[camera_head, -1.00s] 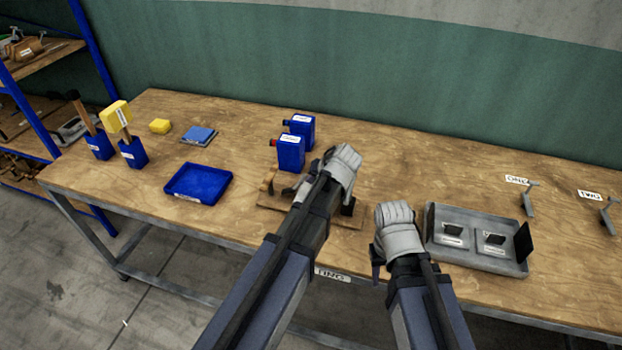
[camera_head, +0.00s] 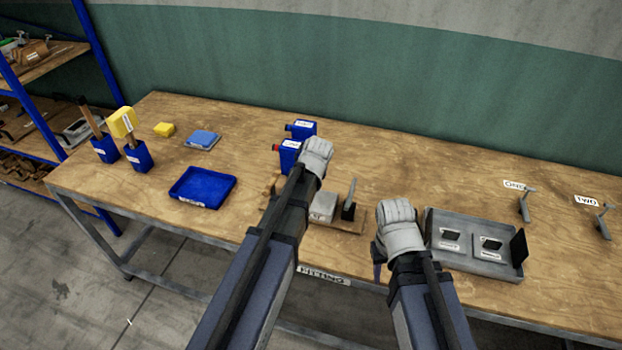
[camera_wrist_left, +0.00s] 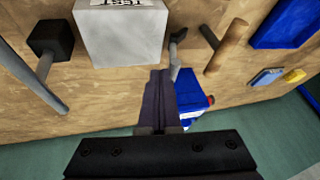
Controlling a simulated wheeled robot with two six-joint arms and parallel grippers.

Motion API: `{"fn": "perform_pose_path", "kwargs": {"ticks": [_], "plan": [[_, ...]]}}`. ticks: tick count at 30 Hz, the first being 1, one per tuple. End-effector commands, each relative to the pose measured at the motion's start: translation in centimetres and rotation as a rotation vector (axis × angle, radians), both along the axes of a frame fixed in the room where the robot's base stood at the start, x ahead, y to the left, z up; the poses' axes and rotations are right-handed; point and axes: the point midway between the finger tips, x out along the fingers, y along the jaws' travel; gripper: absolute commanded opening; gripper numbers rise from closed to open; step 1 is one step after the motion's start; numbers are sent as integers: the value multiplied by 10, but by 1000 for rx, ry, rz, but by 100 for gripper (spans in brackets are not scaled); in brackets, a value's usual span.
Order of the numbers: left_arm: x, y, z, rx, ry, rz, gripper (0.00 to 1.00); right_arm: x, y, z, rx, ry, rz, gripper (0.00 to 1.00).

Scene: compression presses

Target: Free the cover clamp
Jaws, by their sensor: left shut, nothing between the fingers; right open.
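A wooden board (camera_head: 354,226) near the table's front edge carries a grey block (camera_head: 323,206) and a black post with an upright grey lever (camera_head: 350,196). In the left wrist view the block (camera_wrist_left: 122,32) has a white label, and the black post with its lever (camera_wrist_left: 48,80) stands beside it. A small dark-headed fitting (camera_wrist_left: 178,36) and a wooden handle (camera_wrist_left: 227,46) are on the block's other side. I cannot tell which part is the cover clamp. My left gripper (camera_wrist_left: 160,76) is shut and empty, above and beyond the board. My right gripper (camera_head: 397,228) is open, right of the board.
A grey tray (camera_head: 474,262) with small parts is right of my right gripper. A blue tray (camera_head: 202,188) lies to the left. Two labelled hooks (camera_head: 523,205) stand far right.

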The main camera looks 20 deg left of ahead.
Motion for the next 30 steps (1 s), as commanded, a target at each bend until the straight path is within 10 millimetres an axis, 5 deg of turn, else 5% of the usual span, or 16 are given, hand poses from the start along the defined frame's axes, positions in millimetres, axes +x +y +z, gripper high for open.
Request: {"fn": "perform_pose_path", "kwargs": {"ticks": [8, 20, 30], "plan": [[2, 29, 10, -263, 8, 8, 0, 0, 0, 18, 0, 0, 1, 42], [4, 62, 6, -602, 19, 6, 0, 0, 0, 3, 0, 0, 0, 42], [2, 59, 11, -611, 20, 1, 0, 0, 0, 8, 0, 0, 0, 42]]}}
